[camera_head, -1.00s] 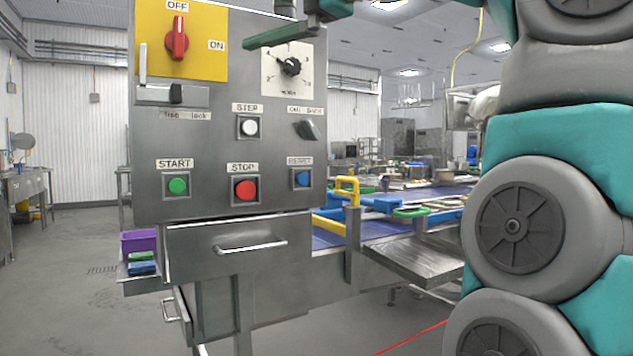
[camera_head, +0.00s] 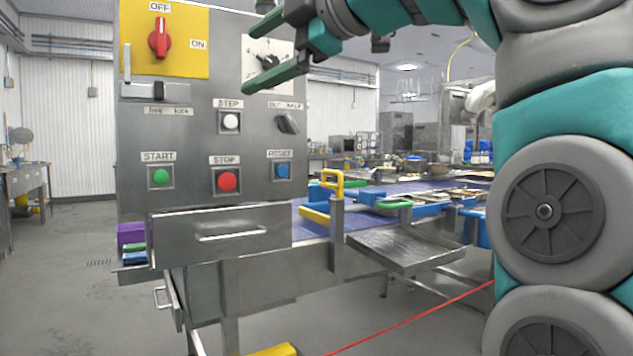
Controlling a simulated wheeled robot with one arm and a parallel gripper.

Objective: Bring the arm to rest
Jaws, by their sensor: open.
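My gripper (camera_head: 262,53) is at the top middle of the head view, in front of the upper right part of the grey control panel (camera_head: 185,120). Its two dark green fingers point left and stand apart, with nothing between them. I cannot tell whether a finger touches the panel. My arm reaches in from the right edge, its large grey and teal joints filling the right side.
The panel carries a red rotary switch (camera_head: 159,38) pointing to OFF, and several push buttons. A drawer (camera_head: 222,234) below it looks shut. A conveyor (camera_head: 312,226) with a yellow handle (camera_head: 334,183) and a metal tray (camera_head: 402,250) lie to the right. Open floor shows at left.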

